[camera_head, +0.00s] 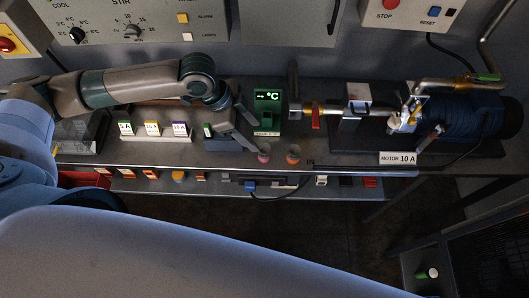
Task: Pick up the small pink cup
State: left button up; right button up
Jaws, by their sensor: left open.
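The small pink cup (263,154) stands near the front edge of the grey bench, in the middle of the view. A similar orange cup (293,155) stands just right of it. My left gripper (255,138) reaches in from the left above the bench. Its two fingers are apart, with the tips close to the pink cup on its left and far side. The lower fingertip overlaps the cup's left side in the picture; I cannot tell whether they touch. Nothing shows between the fingers. My right gripper is not in view.
A green temperature display (267,108) stands just behind the cups. A pipe with a red valve handle (316,117) and a blue motor (463,117) are at the right. Labelled holders (153,130) stand left. A lower shelf (215,184) carries small parts.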

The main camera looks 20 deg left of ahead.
pick_arm(q)
jog(key=a, duration=0.1)
jog(key=a+r, duration=0.1)
jog(key=a, duration=0.1)
jog(key=shift+w+r, duration=0.15)
jog(key=p+x, duration=0.1)
jog(key=x, duration=0.5)
jog(key=p+x, duration=0.2)
jog(key=x, duration=0.4)
jog(key=shift+a+p, duration=0.2)
jog(key=shift+p, duration=0.1)
jog(key=shift+f, duration=0.3)
